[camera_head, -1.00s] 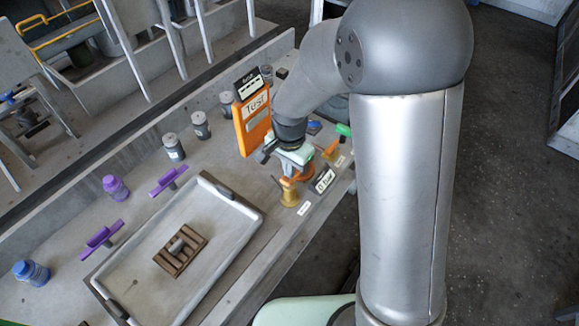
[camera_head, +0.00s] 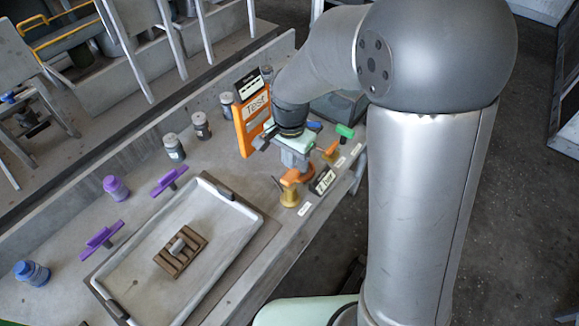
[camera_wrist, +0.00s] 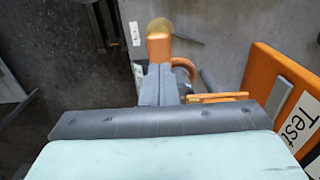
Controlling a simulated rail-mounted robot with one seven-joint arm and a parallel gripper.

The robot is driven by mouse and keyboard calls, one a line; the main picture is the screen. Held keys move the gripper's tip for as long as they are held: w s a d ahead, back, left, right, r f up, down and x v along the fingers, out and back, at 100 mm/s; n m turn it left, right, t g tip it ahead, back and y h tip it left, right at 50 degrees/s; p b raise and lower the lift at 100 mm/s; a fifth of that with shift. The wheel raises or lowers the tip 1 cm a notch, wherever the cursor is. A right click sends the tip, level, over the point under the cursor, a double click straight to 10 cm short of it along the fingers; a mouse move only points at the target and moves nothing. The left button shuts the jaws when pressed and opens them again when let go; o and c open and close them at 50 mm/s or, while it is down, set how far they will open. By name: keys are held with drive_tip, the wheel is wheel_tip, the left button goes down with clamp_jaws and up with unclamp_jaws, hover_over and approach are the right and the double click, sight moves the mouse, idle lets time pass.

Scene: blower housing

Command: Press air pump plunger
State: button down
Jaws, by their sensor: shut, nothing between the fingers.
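A small yellow device with an orange top (camera_head: 291,178), probably the air pump, stands near the bench's front edge. Its yellow base (camera_head: 290,198) shows just below the orange part, and I cannot make out the plunger clearly. My gripper (camera_head: 294,168) is shut and empty, pointing down just over or behind the orange top. In the wrist view, my closed grey fingers (camera_wrist: 158,72) line up with the orange part (camera_wrist: 158,46), and a round yellow end (camera_wrist: 159,26) lies beyond it. The fingers hide part of it; I cannot tell whether they touch.
An orange "Test" panel (camera_head: 254,122) stands behind my gripper. A dark label block (camera_head: 322,181), a yellow-orange fixture (camera_head: 331,152) and a green-topped one (camera_head: 345,132) stand to the right. A grey tray (camera_head: 126,268) holding a brown slatted block (camera_head: 181,252) lies left.

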sight(289, 174)
wheel_tip(289, 174, up, 7)
drive_tip(key=shift+b, duration=0.4)
idle(1.4)
wheel_tip(289, 174, up, 3)
drive_tip(key=b, duration=0.3)
drive_tip(key=shift+b, duration=0.3)
wheel_tip(289, 174, down, 14)
drive_tip(key=shift+w+r+p, duration=0.1)
drive_tip(key=shift+p, duration=0.7)
